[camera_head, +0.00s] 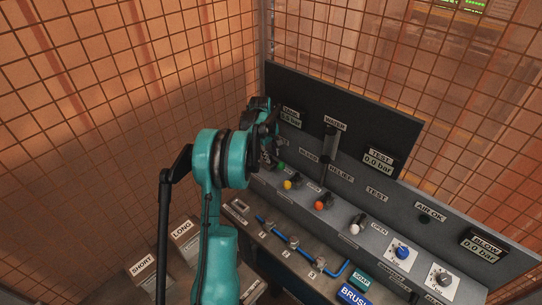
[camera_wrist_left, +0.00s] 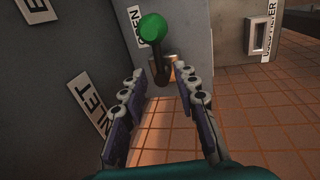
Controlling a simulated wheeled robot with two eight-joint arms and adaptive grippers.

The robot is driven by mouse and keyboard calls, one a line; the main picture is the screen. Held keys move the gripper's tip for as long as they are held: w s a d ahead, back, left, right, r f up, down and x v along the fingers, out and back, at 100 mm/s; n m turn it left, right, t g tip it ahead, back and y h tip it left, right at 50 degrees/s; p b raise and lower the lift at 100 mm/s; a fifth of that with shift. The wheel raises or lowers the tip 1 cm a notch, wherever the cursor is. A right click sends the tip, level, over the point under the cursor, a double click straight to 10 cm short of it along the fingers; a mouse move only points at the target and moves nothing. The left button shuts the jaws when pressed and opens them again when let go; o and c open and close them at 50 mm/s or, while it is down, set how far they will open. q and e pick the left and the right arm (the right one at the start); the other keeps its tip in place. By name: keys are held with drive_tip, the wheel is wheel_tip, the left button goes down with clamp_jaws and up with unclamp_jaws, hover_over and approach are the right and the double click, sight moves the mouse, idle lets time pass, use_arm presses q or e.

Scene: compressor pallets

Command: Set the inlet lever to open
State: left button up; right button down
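The inlet lever has a green ball knob (camera_wrist_left: 153,28) on a dark stem, beside an OPEN label (camera_wrist_left: 136,24) and an INLET label (camera_wrist_left: 95,108) in the left wrist view. In the head view, a small part of the green knob (camera_head: 281,167) shows beside my left gripper (camera_head: 266,150). My left gripper also shows in the left wrist view (camera_wrist_left: 159,76). Its fingers are spread and empty, with the lever's stem just beyond and between their tips. I cannot tell whether they touch it. My right gripper is not in view.
A yellow-knobbed lever (camera_head: 288,184), an orange one (camera_head: 320,205) and a white one (camera_head: 355,228) follow along the panel, then a blue knob (camera_head: 402,252). A dark display board (camera_head: 350,115) rises behind. Wire mesh (camera_head: 120,80) encloses the area. Boxes (camera_head: 140,268) stand lower left.

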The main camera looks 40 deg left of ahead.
use_arm(q)
wheel_tip(320, 180, up, 11)
drive_tip(key=s, duration=0.2)
drive_tip(key=shift+a, duration=0.15)
drive_tip(key=shift+s, duration=0.1)
